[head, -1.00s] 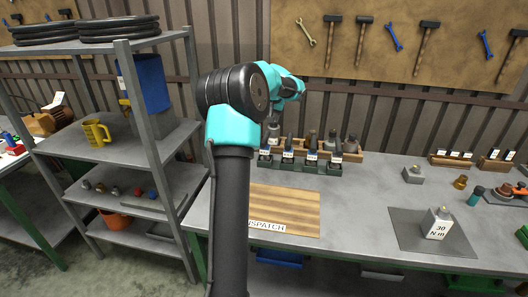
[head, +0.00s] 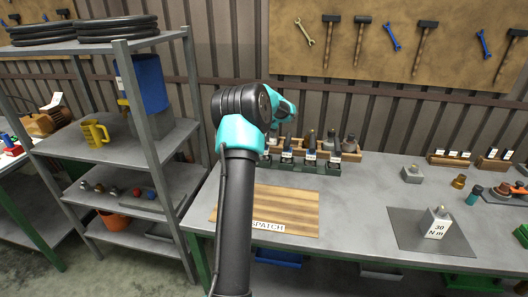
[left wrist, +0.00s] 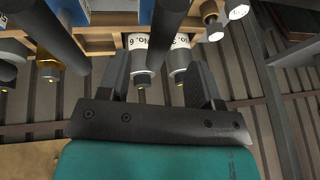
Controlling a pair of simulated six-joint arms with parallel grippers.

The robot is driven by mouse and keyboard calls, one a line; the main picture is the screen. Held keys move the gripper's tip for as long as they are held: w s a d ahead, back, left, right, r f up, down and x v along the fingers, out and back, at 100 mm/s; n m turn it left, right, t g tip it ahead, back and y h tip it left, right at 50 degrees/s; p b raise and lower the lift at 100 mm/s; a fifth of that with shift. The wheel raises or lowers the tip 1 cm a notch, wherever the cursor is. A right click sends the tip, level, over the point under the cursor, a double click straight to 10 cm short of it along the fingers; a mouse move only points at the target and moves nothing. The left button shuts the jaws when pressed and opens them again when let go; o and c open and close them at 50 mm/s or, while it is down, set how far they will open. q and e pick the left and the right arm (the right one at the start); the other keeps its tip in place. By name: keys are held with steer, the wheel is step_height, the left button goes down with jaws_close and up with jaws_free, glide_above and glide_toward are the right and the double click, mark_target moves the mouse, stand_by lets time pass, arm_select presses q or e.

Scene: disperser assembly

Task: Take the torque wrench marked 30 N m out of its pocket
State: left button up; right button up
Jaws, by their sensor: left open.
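Several dark-handled torque wrenches (head: 310,145) stand upright in a dark green rack (head: 318,168) with small white labels, too small to read. I cannot tell which is marked 30 N m. A grey block (head: 436,224) labelled "30 N m" stands on a dark mat at the right of the bench. My left arm reaches over the bench to the rack's left end; its gripper is mostly hidden by the arm in the head view. In the left wrist view my left gripper (left wrist: 160,66) is open, with a dark handle (left wrist: 166,28) between its fingers, not visibly clamped. My right gripper is not in view.
A wooden rack (head: 350,157) with bottle-like items stands behind the wrenches. A striped wooden board (head: 290,205) marked as dispatch lies in front, clear. A shelf unit (head: 150,135) is close on the left. A small grey block (head: 412,174) sits farther right.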

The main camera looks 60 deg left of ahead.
arm_select(q)
steer(key=shift+a+f, duration=0.2)
steer(key=shift+f, duration=0.25)
steer(key=shift+f, duration=0.1)
steer(key=shift+x, duration=2.55)
steer(key=shift+w+a, duration=0.15)
steer(key=shift+w, duration=0.05)
steer(key=shift+c, duration=0.4)
steer(key=shift+r, duration=0.2)
jaws_close()
